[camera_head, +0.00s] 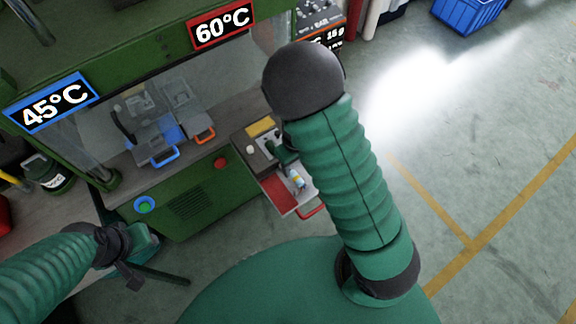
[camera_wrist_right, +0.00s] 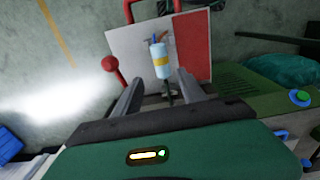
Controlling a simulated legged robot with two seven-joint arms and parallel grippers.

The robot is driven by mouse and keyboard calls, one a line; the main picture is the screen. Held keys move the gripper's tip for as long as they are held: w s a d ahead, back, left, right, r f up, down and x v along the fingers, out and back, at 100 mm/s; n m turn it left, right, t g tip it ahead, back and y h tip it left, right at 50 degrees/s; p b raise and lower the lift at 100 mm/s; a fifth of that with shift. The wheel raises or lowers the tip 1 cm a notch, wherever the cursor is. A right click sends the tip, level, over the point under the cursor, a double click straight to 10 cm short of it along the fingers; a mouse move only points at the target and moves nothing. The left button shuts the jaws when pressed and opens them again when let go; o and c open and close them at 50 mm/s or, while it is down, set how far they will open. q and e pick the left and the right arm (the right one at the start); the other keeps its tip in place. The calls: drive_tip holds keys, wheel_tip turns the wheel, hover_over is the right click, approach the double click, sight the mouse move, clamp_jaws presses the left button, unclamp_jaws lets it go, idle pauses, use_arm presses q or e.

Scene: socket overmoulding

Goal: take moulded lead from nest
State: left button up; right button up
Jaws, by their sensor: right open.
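My right gripper (camera_wrist_right: 160,82) is open in the right wrist view, its two grey fingers pointing at a pale cylinder with a yellow band (camera_wrist_right: 160,58). The cylinder also shows in the head view (camera_head: 296,178), on a white and red tray (camera_head: 279,194). A thin dark piece shows below the cylinder, between the fingers; I cannot tell whether this is the moulded lead. Nothing is seen held. In the head view my right arm partly hides its gripper. The machine's blue-handled fixture (camera_head: 165,156) and orange-handled fixture (camera_head: 204,135) may be nests. My left gripper (camera_head: 127,272) is at lower left, its jaws unclear.
The green machine (camera_head: 190,205) carries 45°C (camera_head: 52,102) and 60°C (camera_head: 222,23) signs. A blue crate (camera_head: 466,14) is far off; the floor at right is clear.

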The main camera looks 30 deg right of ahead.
sight(293, 173)
drive_tip(key=f, duration=0.3)
drive_tip(key=shift+s+a+f, duration=0.15)
drive_tip(key=shift+a+f, duration=0.05)
drive_tip(key=shift+w+a+f, duration=0.2)
drive_tip(key=shift+f, duration=0.15)
drive_tip(key=shift+s+r, duration=0.1)
drive_tip(key=shift+s, duration=0.05)
drive_tip(key=c, duration=0.4)
drive_tip(key=shift+d, duration=0.1)
clamp_jaws()
